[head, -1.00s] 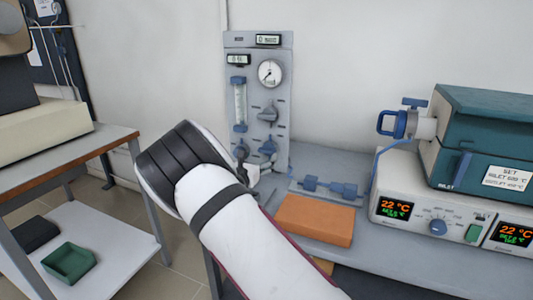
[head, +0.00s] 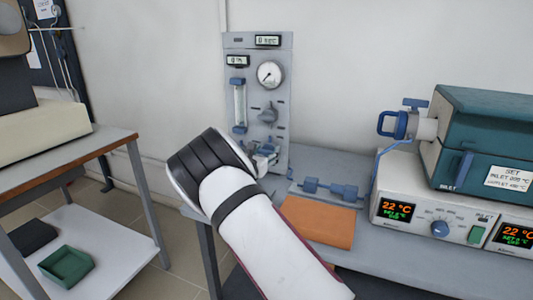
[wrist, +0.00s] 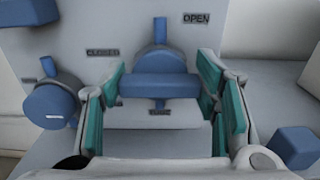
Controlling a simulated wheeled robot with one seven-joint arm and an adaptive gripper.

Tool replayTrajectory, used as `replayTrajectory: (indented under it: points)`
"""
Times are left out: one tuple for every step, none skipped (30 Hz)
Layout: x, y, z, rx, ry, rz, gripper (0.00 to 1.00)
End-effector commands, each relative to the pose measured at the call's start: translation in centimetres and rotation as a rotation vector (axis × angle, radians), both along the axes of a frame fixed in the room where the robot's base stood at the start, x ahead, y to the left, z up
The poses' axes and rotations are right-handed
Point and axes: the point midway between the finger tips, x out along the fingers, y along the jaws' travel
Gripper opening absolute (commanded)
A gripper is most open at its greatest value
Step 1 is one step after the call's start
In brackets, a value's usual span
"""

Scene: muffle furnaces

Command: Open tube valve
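The blue tube valve (wrist: 160,86) has a wide crossbar handle and fills the middle of the wrist view, on a grey panel. A label reading OPEN is at its upper right, and one that seems to read CLOSED is at its left. My gripper (wrist: 162,72) is open, with one teal-padded finger on each side of the handle. I see gaps on both sides, and no clear contact. In the head view, the gripper (head: 262,158) is at the panel's lower part, where my arm partly hides it and the blue valve (head: 268,146).
Another blue knob (wrist: 52,104) is close to the left finger, and a blue block (wrist: 296,147) is at the lower right. The grey panel (head: 284,100) has a gauge (head: 270,74).

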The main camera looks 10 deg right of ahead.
Motion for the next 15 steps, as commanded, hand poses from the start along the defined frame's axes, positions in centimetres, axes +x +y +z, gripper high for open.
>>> replayTrajectory:
  points:
    - [0.00, -0.02, 0.00, 0.000, 0.000, 0.000, 0.28]
    - [0.00, -0.02, 0.00, 0.000, 0.000, 0.000, 0.28]
    - [-0.01, -0.03, 0.00, 0.000, 0.000, 0.000, 0.28]
    - [-0.01, -0.03, 0.00, 0.001, -0.001, 0.000, 0.28]
    - [-0.01, -0.03, 0.00, 0.002, -0.001, 0.000, 0.28]
    - [-0.01, -0.03, 0.00, 0.003, -0.002, 0.000, 0.28]
    - [-0.01, -0.03, 0.00, 0.006, -0.004, 0.000, 0.28]
    - [-0.01, -0.04, -0.01, 0.009, -0.006, -0.001, 0.28]
    - [-0.01, -0.04, -0.01, 0.015, -0.011, 0.000, 0.28]
    - [-0.01, -0.04, -0.01, 0.021, -0.015, 0.000, 0.28]
    - [-0.01, -0.04, -0.01, 0.029, -0.021, -0.001, 0.28]
    - [-0.01, -0.05, -0.01, 0.040, -0.029, -0.001, 0.28]
    - [-0.01, -0.05, -0.01, 0.051, -0.037, -0.001, 0.28]
    - [-0.01, -0.05, -0.01, 0.063, -0.046, 0.000, 0.28]
    - [-0.01, -0.06, 0.00, 0.081, -0.059, 0.000, 0.28]
